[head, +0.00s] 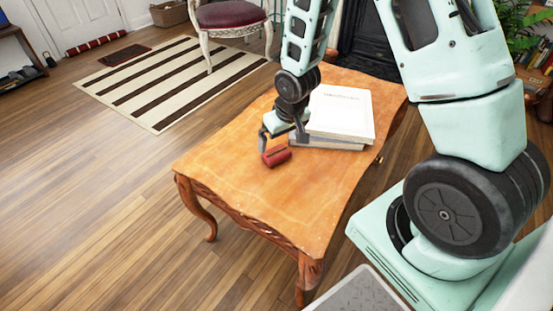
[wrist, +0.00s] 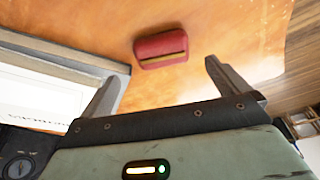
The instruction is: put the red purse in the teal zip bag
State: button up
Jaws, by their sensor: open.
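The red purse (head: 276,156) lies on the wooden table (head: 235,186), in front of a stack of books. In the wrist view the purse (wrist: 161,49) shows a yellowish strip and sits beyond the fingertips, roughly centred between them. My gripper (head: 277,142) is low over the table, right beside the purse, with its fingers apart and nothing between them. The open fingers also show in the wrist view (wrist: 161,72). I cannot tell the exact gap between fingertips and purse. I see no teal zip bag in either view.
The book stack (head: 341,112) with a white top book stands close to the right of my gripper. It also shows at the left in the wrist view (wrist: 45,92). The table's near left part is bare. A chair (head: 230,17) and striped rug (head: 165,82) are behind.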

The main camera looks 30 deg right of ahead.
aim_at(277, 152)
jog(key=b+x, duration=0.2)
jog(key=x, duration=0.3)
jog(key=shift+a+f, duration=0.15)
jog(key=shift+f, duration=0.25)
jog(key=shift+r, duration=0.1)
jog(key=c, duration=1.1)
